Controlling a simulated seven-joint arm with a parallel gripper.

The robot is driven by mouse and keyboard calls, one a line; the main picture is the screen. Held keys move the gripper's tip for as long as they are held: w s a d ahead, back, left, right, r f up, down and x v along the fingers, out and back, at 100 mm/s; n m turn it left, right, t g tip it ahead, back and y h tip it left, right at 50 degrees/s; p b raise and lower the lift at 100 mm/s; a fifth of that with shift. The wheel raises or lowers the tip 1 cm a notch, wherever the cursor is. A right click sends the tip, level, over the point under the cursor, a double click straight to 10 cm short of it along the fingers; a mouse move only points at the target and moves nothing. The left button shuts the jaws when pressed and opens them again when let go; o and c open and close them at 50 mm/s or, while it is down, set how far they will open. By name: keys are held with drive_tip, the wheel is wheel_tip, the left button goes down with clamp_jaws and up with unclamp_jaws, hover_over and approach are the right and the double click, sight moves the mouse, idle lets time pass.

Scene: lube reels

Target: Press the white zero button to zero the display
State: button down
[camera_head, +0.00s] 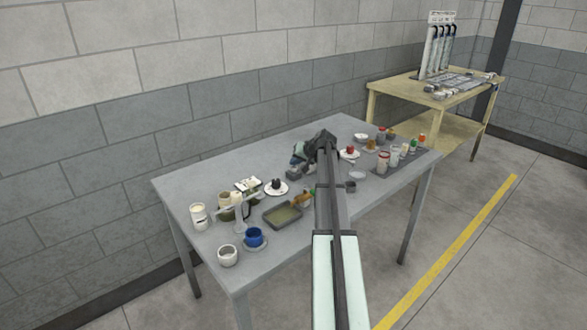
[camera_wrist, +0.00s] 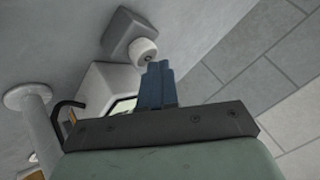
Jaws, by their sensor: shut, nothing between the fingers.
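A white device with a small display (camera_wrist: 122,106) shows in the wrist view, partly hidden by my gripper (camera_wrist: 157,66). A white round part (camera_wrist: 143,50) that looks like a knob or button sits beside a grey block (camera_wrist: 126,32), just above the fingertips. I cannot tell whether it is the zero button. My gripper's dark blue fingers are shut and empty. The fingertips are very close to the white round part; I cannot tell if they touch it. In the head view my gripper (camera_head: 319,146) is over the table's back half, and the display cannot be made out.
The grey table (camera_head: 290,255) holds a tray (camera_head: 282,215), a blue mug (camera_head: 254,238), a white cup (camera_head: 228,257) and small plates. Several bottles stand on a dark mat (camera_head: 408,172) at right. A pale stand (camera_wrist: 33,105) is left of my gripper. A wall is behind the table.

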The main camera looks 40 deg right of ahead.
sight(295, 168)
drive_tip(key=shift+f, duration=0.45)
idle(0.4)
drive_tip(key=shift+r, duration=0.95)
drive_tip(key=shift+r, duration=2.5)
